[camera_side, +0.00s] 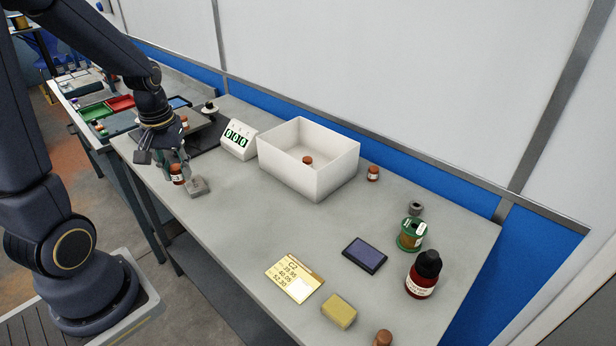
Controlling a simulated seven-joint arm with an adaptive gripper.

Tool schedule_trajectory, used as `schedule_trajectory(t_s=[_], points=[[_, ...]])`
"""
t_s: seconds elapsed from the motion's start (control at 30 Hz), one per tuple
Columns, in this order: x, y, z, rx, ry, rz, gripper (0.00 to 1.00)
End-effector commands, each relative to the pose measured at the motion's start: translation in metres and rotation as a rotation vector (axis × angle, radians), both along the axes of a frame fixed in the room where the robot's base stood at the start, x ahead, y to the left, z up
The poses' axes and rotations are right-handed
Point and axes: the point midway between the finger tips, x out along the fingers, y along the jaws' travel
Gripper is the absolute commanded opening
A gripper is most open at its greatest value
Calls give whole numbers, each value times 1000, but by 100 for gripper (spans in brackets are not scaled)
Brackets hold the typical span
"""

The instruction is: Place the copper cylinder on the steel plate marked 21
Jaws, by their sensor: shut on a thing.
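My gripper (172,163) points down over the far left part of the bench. It is shut on a small copper cylinder (177,174) with a pale label; whether the cylinder touches the bench is hard to tell. A small grey block (198,187) lies just right of it. Another copper cylinder (184,121) stands behind the gripper, near a dark flat plate (208,137). More copper cylinders are inside the white bin (340,178), to its right (372,173) and at the front edge (383,338). I cannot read a 21 on any plate.
A white display (238,140) stands left of the bin. To the right are a green spool (411,234), a dark red bottle (423,274), a dark flat box (365,254), a yellow card (295,277) and a yellow sponge (339,310). The bench's middle is clear.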

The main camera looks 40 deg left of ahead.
Motion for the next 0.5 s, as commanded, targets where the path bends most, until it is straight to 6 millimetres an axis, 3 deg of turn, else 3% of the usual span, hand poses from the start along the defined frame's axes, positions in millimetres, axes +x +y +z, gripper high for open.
schedule_trajectory(t_s=[0.1,0.23,0.37,0.5], points=[[-26,25,8,12,-6,225,0],[-37,41,11,21,-15,309,0],[-22,56,2,23,-17,321,0],[10,77,-15,24,-16,319,0]])
